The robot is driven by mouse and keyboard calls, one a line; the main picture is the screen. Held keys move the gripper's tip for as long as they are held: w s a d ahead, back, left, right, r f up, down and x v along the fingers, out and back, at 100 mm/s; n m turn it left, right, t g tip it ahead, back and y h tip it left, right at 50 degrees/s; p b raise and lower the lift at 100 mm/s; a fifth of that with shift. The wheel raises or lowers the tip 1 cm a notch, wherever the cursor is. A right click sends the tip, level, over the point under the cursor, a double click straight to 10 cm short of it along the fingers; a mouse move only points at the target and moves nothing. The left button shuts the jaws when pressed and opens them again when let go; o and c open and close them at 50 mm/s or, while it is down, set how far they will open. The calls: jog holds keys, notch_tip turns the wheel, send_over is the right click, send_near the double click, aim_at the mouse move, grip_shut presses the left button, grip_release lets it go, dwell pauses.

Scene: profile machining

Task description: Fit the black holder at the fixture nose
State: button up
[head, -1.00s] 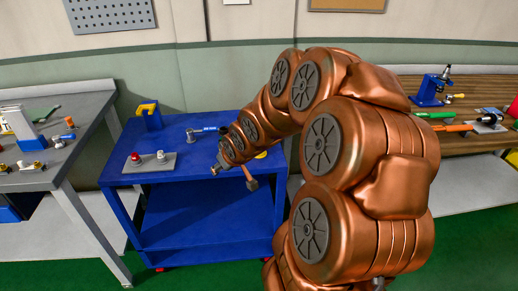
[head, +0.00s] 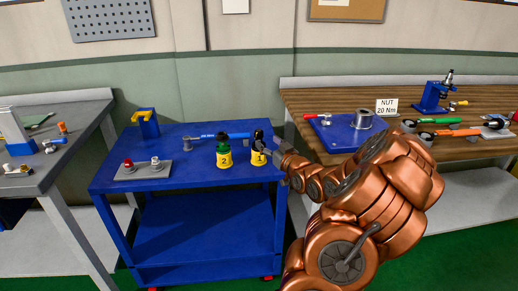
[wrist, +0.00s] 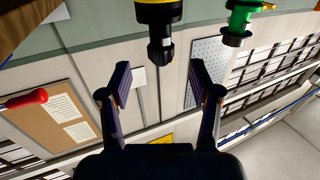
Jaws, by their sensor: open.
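The black holder (head: 259,138) stands upright in a yellow stand marked 1 (head: 258,159), at the right end of the blue cart's top. In the wrist view the black holder (wrist: 160,50) appears upside down, ahead of and between the fingertips, apart from them. My gripper (head: 276,150) is just right of the holder in the head view. In the wrist view my gripper (wrist: 160,80) is open, with nothing between its fingers. A blue fixture plate (head: 335,135) with a grey cylindrical part (head: 363,120) sits on the wooden bench; I cannot tell whether that part is the nose.
A green holder (head: 222,140) stands in yellow stand 2 (head: 224,160), left of stand 1. A blue-handled wrench (head: 207,136), a grey plate with two knobs (head: 143,171) and a blue and yellow stand (head: 147,122) share the cart (head: 190,180). The cart's front top is clear.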

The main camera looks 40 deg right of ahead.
aim_at(261, 135)
jog(key=shift+x, duration=0.9)
jog(key=shift+r+p+x, duration=0.2)
jog(key=shift+p+x, duration=0.15)
jog(key=shift+x, duration=0.4)
jog(key=shift+r+p+x, duration=0.15)
jog(key=shift+p+x, duration=0.2)
jog(key=shift+x, duration=1.4)
jog(key=shift+f, duration=0.15)
grip_shut()
